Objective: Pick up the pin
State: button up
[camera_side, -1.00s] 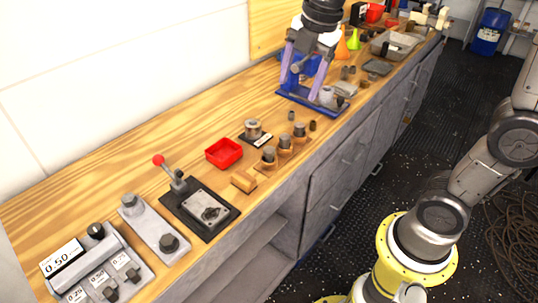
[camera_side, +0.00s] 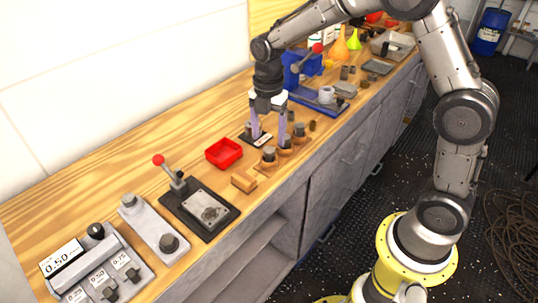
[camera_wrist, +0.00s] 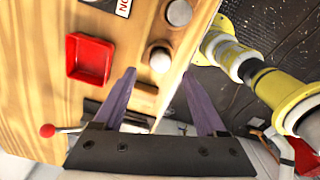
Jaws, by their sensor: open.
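Several short grey metal pins stand upright in round wooden holders along the bench's front edge. In the side view they are a near-left pin (camera_side: 268,153), a middle pin (camera_side: 285,142) and a far pin (camera_side: 299,130). Which one is meant cannot be told. In the wrist view one pin (camera_wrist: 160,58) shows just beyond and between the fingertips, and another (camera_wrist: 179,12) is at the top. My gripper (camera_side: 269,142) points down over the row, with its purple fingers apart and nothing between them. It also shows in the wrist view (camera_wrist: 158,73).
A red tray (camera_side: 224,153) and a small wooden block (camera_side: 243,181) lie to the left of the pins. A red-knobbed lever (camera_side: 160,161) rises farther left. A blue fixture (camera_side: 318,100) stands to the right.

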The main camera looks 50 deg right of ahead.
aim_at(269, 149)
jog(key=shift+d+f, duration=0.15)
jog(key=shift+f, duration=2.8)
jog(key=shift+c, duration=0.3)
grip_shut()
